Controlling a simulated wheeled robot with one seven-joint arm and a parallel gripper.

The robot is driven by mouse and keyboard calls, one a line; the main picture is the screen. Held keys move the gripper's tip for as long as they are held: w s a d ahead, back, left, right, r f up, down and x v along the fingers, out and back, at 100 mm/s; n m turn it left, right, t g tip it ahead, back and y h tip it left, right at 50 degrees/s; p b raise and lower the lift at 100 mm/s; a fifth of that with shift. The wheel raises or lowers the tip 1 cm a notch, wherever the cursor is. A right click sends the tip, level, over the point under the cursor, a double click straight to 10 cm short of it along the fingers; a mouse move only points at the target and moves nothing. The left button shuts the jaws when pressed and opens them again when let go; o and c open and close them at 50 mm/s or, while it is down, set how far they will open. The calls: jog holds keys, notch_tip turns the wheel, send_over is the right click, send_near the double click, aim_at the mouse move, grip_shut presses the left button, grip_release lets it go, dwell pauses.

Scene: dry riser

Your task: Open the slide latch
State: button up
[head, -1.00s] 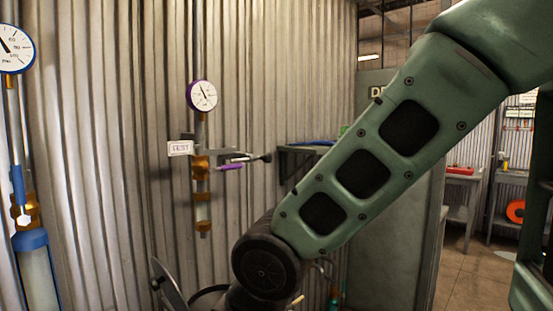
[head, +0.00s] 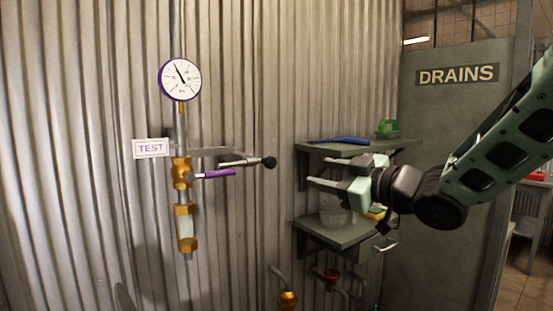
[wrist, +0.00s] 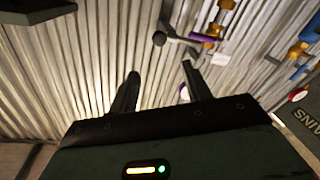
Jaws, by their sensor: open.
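The slide latch (head: 240,163) is a grey rod with a black ball knob at its right end, on a bracket beside the brass-fitted test pipe. A purple lever handle (head: 219,173) sits just below it. My gripper (head: 318,172) is open and empty, pointing left, to the right of the black knob and apart from it. In the wrist view, the latch (wrist: 178,42) and its knob show beyond my open fingers (wrist: 160,72). The rod's inner end is partly hidden by the fittings.
A gauge (head: 180,79) tops the pipe, with a TEST sign (head: 151,148) at its left. Grey shelves (head: 342,232) stand behind and below my gripper, with a blue item and a green item on top. A DRAINS door (head: 457,130) is at right. Space between gripper and knob looks clear.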

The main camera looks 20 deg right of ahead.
aim_at(272, 163)
jog(key=p+x, duration=0.1)
jog(key=p, duration=0.3)
jog(key=p+x, duration=0.1)
jog(key=p, duration=0.3)
jog(key=shift+a+r, duration=0.1)
jog(key=shift+r, duration=0.15)
jog(key=p, duration=0.3)
jog(key=shift+w, duration=0.2)
jog(key=p+x, duration=0.5)
jog(key=x, duration=0.8)
jog(key=shift+a+f, duration=0.1)
jog(key=shift+f, duration=0.05)
jog(key=shift+p+x, duration=0.3)
jog(key=shift+x, duration=0.45)
jog(key=shift+f, duration=0.15)
jog(key=shift+c, duration=0.2)
